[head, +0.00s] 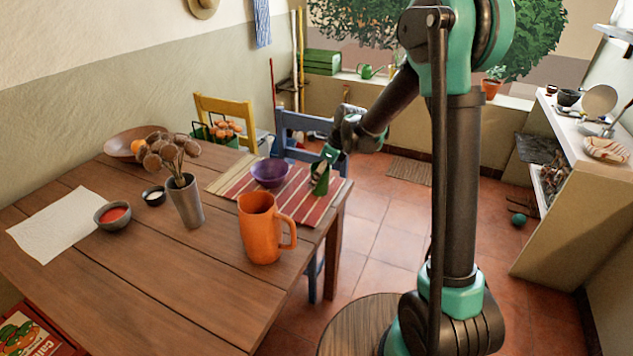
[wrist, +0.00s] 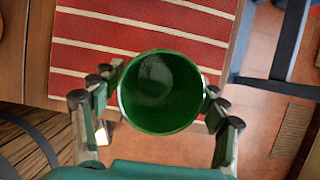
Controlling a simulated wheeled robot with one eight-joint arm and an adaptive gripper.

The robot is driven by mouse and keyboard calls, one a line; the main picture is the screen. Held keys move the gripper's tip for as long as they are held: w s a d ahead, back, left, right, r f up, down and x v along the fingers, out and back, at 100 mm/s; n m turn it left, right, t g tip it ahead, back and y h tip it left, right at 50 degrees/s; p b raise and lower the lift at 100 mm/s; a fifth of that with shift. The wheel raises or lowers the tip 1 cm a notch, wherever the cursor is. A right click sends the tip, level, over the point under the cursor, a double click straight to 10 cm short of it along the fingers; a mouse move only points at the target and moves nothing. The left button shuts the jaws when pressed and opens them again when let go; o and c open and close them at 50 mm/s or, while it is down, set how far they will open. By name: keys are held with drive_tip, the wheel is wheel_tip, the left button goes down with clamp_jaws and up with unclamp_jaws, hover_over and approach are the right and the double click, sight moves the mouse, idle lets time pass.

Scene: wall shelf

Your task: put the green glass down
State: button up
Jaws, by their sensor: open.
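The green glass (head: 320,178) stands upright at the right end of the red striped mat (head: 300,212), near the table's edge. In the wrist view I look down into the open mouth of the green glass (wrist: 160,93), with the mat (wrist: 80,50) behind it. My gripper (head: 328,160) is at the glass; in the wrist view my gripper (wrist: 160,100) has its fingers on either side of the rim. The fingers are open around the glass. The base of the glass is hidden from above.
A purple bowl (head: 270,173) sits on the mat left of the glass. An orange pitcher (head: 260,230) and a grey vase with dried flowers (head: 186,203) stand nearer. A blue chair (head: 295,125) is behind the table edge.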

drive_tip(key=v, duration=0.8)
drive_tip(key=shift+d+r, duration=0.15)
drive_tip(key=shift+r, duration=0.2)
drive_tip(key=shift+s+d, duration=0.15)
drive_tip(key=shift+d, duration=0.05)
drive_tip(key=s+d+f+n+t+h, duration=0.1)
drive_tip(key=s+d+f+n, duration=0.3)
drive_tip(key=s+d+n, duration=0.7)
drive_tip(key=s+d+f+n+t+h, duration=0.1)
drive_tip(key=s+d+f+n+h, duration=0.2)
drive_tip(key=s+d+n, duration=0.8)
drive_tip(key=s+f, duration=0.1)
drive_tip(key=s, duration=0.2)
drive_tip(key=shift+s+t, duration=0.2)
drive_tip(key=shift+t, duration=0.1)
